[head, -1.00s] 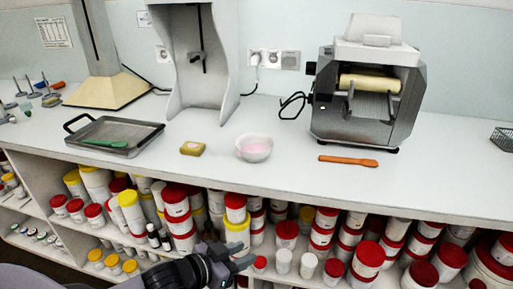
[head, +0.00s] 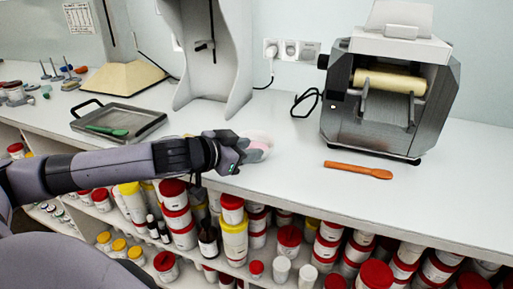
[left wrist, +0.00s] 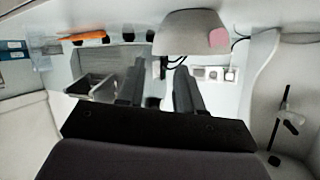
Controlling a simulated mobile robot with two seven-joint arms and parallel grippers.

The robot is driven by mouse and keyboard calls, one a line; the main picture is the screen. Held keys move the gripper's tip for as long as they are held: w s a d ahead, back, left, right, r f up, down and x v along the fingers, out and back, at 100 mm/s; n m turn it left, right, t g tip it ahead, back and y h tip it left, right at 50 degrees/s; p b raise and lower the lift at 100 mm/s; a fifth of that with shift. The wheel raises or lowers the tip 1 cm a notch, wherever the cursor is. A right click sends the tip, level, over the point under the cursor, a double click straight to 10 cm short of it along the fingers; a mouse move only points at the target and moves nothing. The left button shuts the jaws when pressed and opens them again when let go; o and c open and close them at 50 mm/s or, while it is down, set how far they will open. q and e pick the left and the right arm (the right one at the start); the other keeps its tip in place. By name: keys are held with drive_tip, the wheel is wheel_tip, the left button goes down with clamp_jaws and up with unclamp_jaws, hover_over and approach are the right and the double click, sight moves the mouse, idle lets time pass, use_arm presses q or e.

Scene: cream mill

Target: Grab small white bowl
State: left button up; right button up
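The small white bowl (head: 257,137) with something pink in it stands on the white counter, partly hidden behind my left gripper (head: 262,150) in the head view. In the left wrist view the bowl (left wrist: 188,32) shows at the top, just beyond the fingertips, with a pink patch at its right. My left gripper (left wrist: 160,66) is open there, its two dark fingers apart with nothing held between them. The fingers point toward the bowl and are close to it; I cannot tell whether they touch it. My right gripper is not in view.
A grey roller mill (head: 388,125) stands at the right, with an orange-brown spatula (head: 358,170) before it. A grey tray (head: 150,124) with a green tool (head: 106,130) lies left. Red- and yellow-lidded tubs (head: 234,240) fill the shelf below. Counter between bowl and mill is clear.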

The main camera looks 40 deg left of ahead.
use_arm(q)
drive_tip(key=shift+d+p+x, duration=0.15)
drive_tip(key=shift+p+x, duration=0.1)
drive_tip(key=shift+x, duration=1.2)
drive_tip(key=shift+d+p+x, duration=0.2)
drive_tip(key=shift+x, duration=1.3)
drive_tip(key=shift+c, duration=0.3)
drive_tip(key=shift+s, duration=0.1)
clamp_jaws()
